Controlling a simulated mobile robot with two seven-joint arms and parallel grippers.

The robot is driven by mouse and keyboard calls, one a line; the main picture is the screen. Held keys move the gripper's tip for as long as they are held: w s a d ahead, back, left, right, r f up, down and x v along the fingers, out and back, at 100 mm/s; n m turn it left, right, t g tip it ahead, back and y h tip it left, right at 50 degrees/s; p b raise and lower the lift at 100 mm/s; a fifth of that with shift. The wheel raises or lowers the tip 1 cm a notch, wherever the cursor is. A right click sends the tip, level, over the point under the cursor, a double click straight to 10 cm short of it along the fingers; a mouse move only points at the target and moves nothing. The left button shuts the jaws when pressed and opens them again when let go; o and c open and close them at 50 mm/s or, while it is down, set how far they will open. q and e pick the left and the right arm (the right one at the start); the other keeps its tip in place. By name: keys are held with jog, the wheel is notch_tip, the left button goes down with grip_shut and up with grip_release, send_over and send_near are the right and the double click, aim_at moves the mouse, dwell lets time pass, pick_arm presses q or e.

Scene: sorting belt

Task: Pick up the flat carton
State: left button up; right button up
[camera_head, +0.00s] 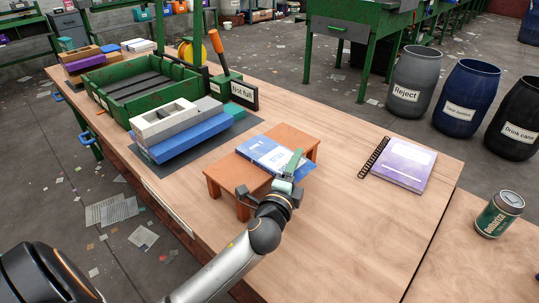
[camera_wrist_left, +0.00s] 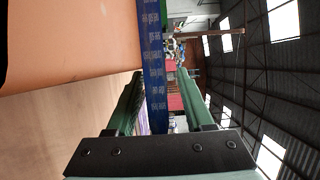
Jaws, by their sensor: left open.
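The flat carton (camera_head: 258,150), blue and white with printing, lies flat on a small orange-brown stand (camera_head: 297,139) on the wooden table. Its near right end reaches past the stand's edge. My left gripper (camera_head: 291,162) is at that end, with green fingers and a dark palm. In the left wrist view, the carton's thin blue edge (camera_wrist_left: 154,60) stands between the two open fingers (camera_wrist_left: 160,74), with space visible toward each finger. The stand's orange top (camera_wrist_left: 75,35) lies to the left there. My gripper hides part of the carton in the head view. My right gripper is not in view.
A green crate (camera_head: 113,107), stacked blue and white boxes (camera_head: 192,137) and a "Not full" sign (camera_head: 244,94) stand behind left. A purple spiral notebook (camera_head: 404,165) lies right, a can (camera_head: 499,214) farther right. Bare table lies between the stand and the notebook.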

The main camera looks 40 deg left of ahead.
pick_arm(q)
grip_shut()
dwell(0.3)
jog(key=shift+r, duration=0.1)
